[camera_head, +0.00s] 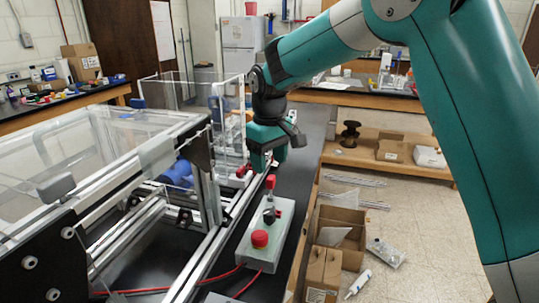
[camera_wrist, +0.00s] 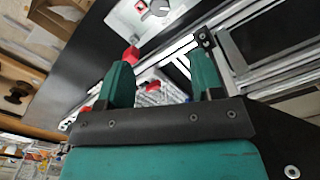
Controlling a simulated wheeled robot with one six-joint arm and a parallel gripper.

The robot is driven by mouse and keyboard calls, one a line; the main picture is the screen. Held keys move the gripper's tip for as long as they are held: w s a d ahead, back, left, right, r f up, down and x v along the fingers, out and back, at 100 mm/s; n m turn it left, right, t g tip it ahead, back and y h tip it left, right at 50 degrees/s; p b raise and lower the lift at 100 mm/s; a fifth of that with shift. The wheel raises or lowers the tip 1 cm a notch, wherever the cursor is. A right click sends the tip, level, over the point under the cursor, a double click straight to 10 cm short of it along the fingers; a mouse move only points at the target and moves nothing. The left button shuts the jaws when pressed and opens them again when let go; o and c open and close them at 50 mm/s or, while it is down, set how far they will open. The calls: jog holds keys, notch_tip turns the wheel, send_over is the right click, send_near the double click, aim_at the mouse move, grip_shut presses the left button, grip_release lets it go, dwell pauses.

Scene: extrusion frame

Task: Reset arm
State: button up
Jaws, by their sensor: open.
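My teal arm reaches in from the right in the head view and bends down over the black bench top. My gripper (camera_head: 270,162) hangs above the bench, beside the aluminium extrusion frame (camera_head: 205,185). In the wrist view my gripper (camera_wrist: 164,80) shows two teal fingers spread apart with nothing held between them. A grey control box (camera_head: 265,237) with a red button (camera_head: 260,239) and a red-topped part (camera_head: 270,182) sits on the bench, below and in front of my gripper. Part of the box also shows at the top of the wrist view (camera_wrist: 128,22).
Clear panels (camera_head: 85,150) stand on the frame at the left. A clear-walled enclosure (camera_head: 195,92) stands behind my gripper. A red cable (camera_head: 195,283) runs along the bench front. Cardboard boxes (camera_head: 338,232) lie on the floor to the right, where open floor also shows.

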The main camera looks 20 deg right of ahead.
jog(key=shift+r, duration=1.1)
jog(key=s+a+r+n+y, duration=0.1)
jog(key=s+a+y, duration=0.1)
jog(key=s, duration=1.3)
jog(key=s+a+r+n+y, duration=0.1)
jog(key=s+a+y, duration=0.1)
jog(key=s, duration=1.4)
jog(key=shift+a, duration=0.25)
